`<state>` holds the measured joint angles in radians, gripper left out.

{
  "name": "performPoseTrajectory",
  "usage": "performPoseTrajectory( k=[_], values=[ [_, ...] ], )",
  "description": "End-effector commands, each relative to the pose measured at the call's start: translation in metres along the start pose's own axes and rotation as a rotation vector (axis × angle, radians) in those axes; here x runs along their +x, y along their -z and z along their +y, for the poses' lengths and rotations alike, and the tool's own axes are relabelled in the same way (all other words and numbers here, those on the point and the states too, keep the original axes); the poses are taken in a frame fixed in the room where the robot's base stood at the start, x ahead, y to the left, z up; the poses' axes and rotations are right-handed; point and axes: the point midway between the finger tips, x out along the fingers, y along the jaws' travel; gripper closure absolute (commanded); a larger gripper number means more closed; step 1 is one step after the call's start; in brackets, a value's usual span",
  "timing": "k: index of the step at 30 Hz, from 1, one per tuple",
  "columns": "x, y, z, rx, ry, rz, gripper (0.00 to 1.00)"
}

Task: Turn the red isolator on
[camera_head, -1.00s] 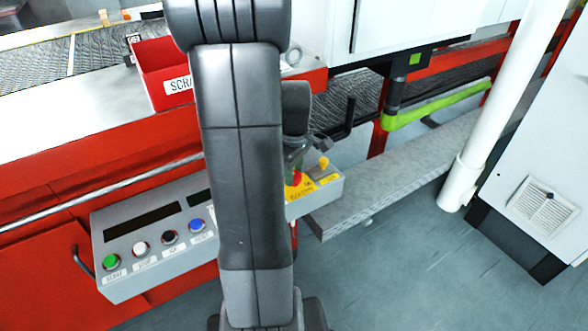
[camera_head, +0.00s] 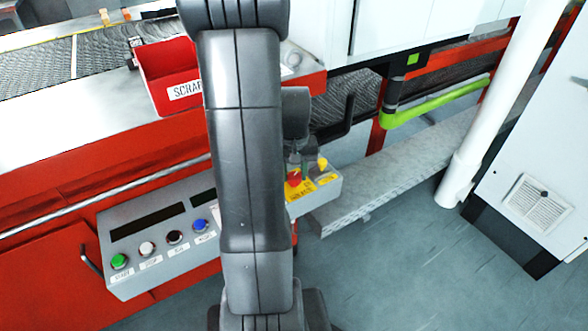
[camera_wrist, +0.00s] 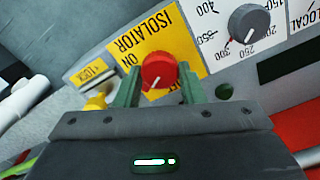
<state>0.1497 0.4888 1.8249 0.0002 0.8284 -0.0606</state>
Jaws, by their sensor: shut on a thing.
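The red isolator knob (camera_wrist: 158,70) sits on a yellow label plate (camera_wrist: 142,38) marked ISOLATOR in the wrist view. Its white line runs toward the lower left. The word ON shows to its left; lettering below is mostly hidden by my gripper. My gripper (camera_wrist: 160,88) has one green finger on each side of the knob and is shut on it. In the head view the red knob (camera_head: 294,179) shows at the right part of the grey control box (camera_head: 150,270), below my gripper (camera_head: 296,163). My arm hides the middle of the box.
A yellow lock knob (camera_wrist: 96,101) stands just left of my gripper. A grey dial (camera_wrist: 249,23) with numbers is to the right. A red scrap bin (camera_head: 165,75), a green pipe (camera_head: 430,107) and a white post (camera_head: 483,110) stand around. Floor at the right is clear.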

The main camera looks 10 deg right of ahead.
Motion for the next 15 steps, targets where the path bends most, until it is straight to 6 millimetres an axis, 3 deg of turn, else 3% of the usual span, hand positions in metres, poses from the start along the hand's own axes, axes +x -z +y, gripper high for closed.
performPoseTrajectory(
  k=[15],
  values=[
    [-0.0014, 0.0006, 0.0009, 0.417, 0.000, 0.002, 0.87]
  ],
)
